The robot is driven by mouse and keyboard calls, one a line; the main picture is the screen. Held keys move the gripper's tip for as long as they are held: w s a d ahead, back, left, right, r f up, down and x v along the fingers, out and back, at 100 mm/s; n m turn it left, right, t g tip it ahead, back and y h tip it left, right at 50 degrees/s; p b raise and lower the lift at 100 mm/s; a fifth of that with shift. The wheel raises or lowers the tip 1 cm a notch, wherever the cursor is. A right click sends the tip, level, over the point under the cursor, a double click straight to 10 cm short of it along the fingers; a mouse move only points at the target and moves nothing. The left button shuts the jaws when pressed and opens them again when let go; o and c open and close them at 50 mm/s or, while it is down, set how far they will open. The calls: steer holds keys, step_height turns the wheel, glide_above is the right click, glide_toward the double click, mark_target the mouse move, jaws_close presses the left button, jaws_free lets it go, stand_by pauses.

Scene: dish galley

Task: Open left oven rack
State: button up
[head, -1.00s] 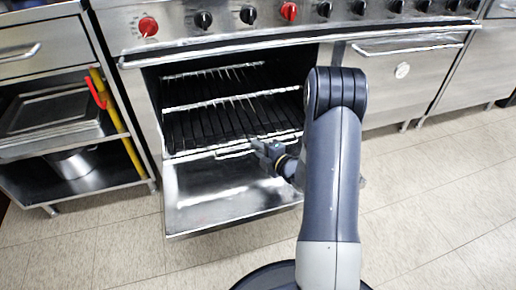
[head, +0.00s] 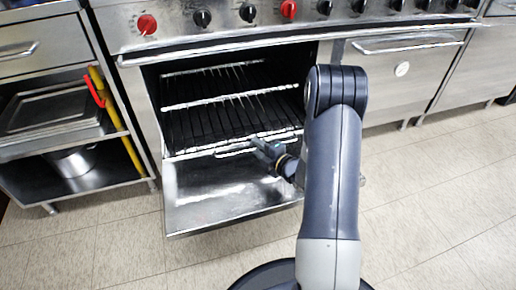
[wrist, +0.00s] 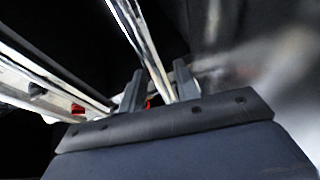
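The left oven stands open, its door (head: 200,205) folded down flat in front. Inside are dark wire racks with bright front bars: an upper rack (head: 225,101) and a lower rack (head: 215,153), whose front bar lies near the opening. My gripper (head: 264,148) is at the right part of the lower rack's front bar, above the door. In the wrist view, a bright bar (wrist: 146,45) runs between the two fingers of my gripper (wrist: 158,82). The fingers stand apart, with a gap visible beside the bar. My arm hides the oven's right side in the head view.
A right oven door (head: 405,85) is closed. Red and black knobs (head: 290,9) line the range front. A shelf unit at left holds a tray (head: 58,108), a pot (head: 70,162) and a yellow-handled tool (head: 118,120). The tiled floor (head: 440,190) is clear at right.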

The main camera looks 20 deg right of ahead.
steer(key=p+v, duration=0.2)
steer(key=v, duration=0.8)
steer(key=shift+s, duration=0.15)
steer(key=b+x, duration=0.2)
steer(key=x, duration=0.8)
steer(key=shift+w, duration=0.25)
steer(key=shift+w+a, duration=0.1)
steer(key=shift+w, duration=0.5)
steer(key=shift+s, duration=0.1)
